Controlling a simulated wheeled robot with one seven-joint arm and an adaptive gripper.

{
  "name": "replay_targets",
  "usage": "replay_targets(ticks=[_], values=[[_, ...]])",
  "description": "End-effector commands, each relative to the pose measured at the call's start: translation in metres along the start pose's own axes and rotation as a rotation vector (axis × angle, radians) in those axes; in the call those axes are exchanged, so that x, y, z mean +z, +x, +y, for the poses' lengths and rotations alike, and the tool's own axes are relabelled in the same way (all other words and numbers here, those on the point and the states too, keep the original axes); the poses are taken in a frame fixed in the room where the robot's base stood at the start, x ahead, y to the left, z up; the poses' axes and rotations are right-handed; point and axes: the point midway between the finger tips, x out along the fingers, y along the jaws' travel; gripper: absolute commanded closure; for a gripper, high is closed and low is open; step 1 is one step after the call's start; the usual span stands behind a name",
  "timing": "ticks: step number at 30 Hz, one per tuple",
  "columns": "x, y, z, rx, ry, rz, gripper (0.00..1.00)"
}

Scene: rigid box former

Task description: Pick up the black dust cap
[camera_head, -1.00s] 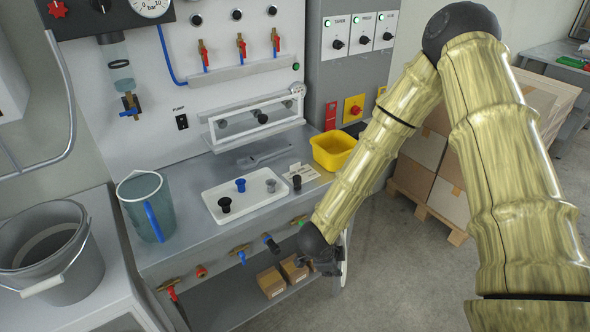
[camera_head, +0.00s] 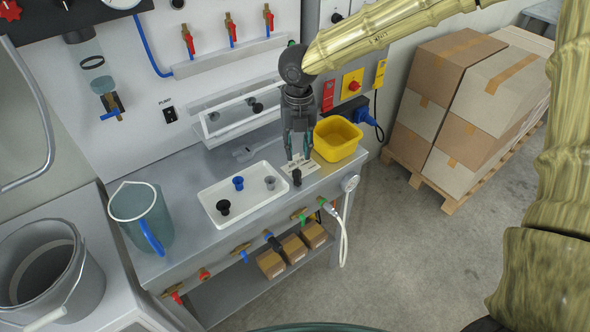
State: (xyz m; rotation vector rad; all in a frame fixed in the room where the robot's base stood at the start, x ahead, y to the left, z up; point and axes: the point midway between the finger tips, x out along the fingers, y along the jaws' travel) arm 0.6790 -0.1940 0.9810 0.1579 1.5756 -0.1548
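A small black cap (camera_head: 297,177) stands at the bench's front edge beside a white label card (camera_head: 299,162). Another black cap (camera_head: 223,207) stands in the white tray (camera_head: 262,202), with a blue cap (camera_head: 238,183) and a grey cap (camera_head: 270,183). I cannot tell from looks alone which black one is the dust cap. My gripper (camera_head: 298,157) points down above the label card, just behind and above the black cap at the edge. Its two fingers are apart with nothing seen between them. Both black caps are in plain view.
A yellow bin (camera_head: 338,138) stands close to the right of my gripper. A white-framed rack (camera_head: 235,122) is behind it. A clear jug (camera_head: 142,217) with a blue handle is at the bench's left. Valves and a hose (camera_head: 344,235) line the front edge.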

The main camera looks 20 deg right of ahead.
Motion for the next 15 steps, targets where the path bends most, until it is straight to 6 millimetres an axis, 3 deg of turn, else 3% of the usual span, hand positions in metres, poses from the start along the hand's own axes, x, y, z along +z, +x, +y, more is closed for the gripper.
replay_targets(ticks=[7,15], values=[[0.003,0.036,0.002,-0.003,-0.003,0.006,0.72],[0.008,0.053,0.002,-0.003,-0.004,0.008,0.72]])
